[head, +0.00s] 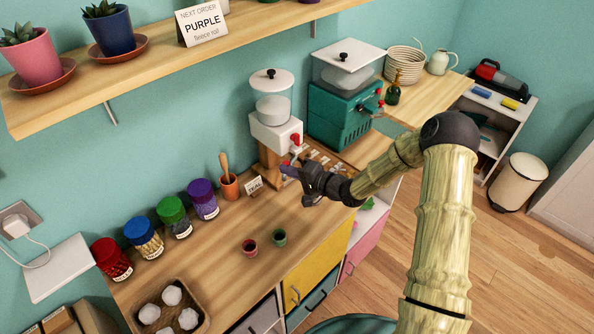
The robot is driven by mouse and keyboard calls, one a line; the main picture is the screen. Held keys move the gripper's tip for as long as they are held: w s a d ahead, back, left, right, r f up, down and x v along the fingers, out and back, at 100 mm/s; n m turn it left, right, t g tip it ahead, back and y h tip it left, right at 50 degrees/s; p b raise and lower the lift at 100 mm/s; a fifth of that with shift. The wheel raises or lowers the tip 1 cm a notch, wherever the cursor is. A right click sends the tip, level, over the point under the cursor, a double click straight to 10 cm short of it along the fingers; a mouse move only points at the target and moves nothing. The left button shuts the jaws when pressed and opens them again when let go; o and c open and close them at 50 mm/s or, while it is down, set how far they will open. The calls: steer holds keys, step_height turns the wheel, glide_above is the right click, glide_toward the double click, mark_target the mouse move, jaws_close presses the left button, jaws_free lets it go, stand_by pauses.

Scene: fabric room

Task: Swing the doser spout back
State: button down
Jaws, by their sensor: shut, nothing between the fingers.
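The doser (272,131) stands on the counter against the wall. It has a clear hopper with a white lid, a white body on a wooden post, and a red knob on its front. The spout area below the red knob is small and partly hidden by my gripper, so I cannot tell the spout's angle. My gripper (289,171) is dark, shut and empty. It is just in front of the doser's lower part, below the red knob. I cannot tell whether it touches the doser.
A teal machine (342,116) stands right of the doser. A small card (254,184) and a mortar-like pot (230,187) are to its left, then several lidded jars (203,199). Two small cups (250,247) sit near the front edge. A shelf (160,63) hangs above.

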steer(key=shift+w+a, duration=0.25)
steer(key=shift+a, duration=0.6)
stand_by(0.8)
steer(key=s+d+r, duration=0.1)
steer(key=s+d, duration=0.2)
steer(key=s, duration=0.2)
steer(key=s+d+r+b, duration=0.1)
steer(key=s+d, duration=0.2)
steer(key=s, duration=0.3)
steer(key=shift+s+r, duration=0.15)
steer(key=shift+s, duration=0.05)
steer(key=shift+d, duration=0.1)
